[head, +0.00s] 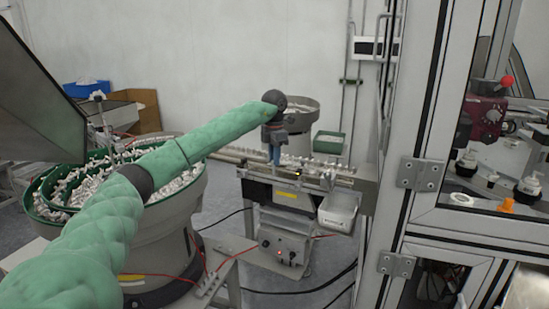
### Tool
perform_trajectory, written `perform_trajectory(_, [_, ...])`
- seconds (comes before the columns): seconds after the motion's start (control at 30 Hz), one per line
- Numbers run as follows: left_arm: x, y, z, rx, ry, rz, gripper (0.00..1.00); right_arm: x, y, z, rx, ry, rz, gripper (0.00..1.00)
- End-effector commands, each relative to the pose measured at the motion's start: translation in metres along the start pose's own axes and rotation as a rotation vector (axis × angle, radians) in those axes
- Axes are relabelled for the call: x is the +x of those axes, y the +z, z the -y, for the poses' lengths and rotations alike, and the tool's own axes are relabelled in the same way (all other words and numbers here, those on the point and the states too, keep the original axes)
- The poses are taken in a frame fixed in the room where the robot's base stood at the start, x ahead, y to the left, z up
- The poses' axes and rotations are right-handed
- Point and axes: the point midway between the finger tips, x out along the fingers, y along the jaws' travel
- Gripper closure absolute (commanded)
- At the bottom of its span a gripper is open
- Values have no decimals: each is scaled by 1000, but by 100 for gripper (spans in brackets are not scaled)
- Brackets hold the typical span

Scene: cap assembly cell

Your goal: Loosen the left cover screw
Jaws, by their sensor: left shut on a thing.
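My left arm, in a green sleeve, reaches across the head view to the linear feeder (318,178). Another small dark knob (326,178) shows farther right on the feeder top. My right gripper is not in view.
A large green-lined bowl feeder (165,255) full of white caps stands at left, below my arm. A grey bin (338,212) hangs on the feeder's front. A metal-framed cell (420,173) blocks the right side. Cables lie on the floor.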

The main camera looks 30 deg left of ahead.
Motion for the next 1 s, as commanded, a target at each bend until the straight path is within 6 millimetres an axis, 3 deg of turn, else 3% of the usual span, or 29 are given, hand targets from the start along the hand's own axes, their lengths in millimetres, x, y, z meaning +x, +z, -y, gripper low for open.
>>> perform_trajectory(0.4, [0, -1, -1, -182, 0, -1, 100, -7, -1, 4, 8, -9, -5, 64])
perform_trajectory(0.93, [1, -1, -1, -204, 0, -2, 100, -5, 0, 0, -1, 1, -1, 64])
perform_trajectory(0.97, [1, -1, -1, -203, 0, -2, 76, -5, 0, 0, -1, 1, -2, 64])
perform_trajectory(1.0, [1, -1, -1, -203, 0, -2, 68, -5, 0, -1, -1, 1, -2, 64])
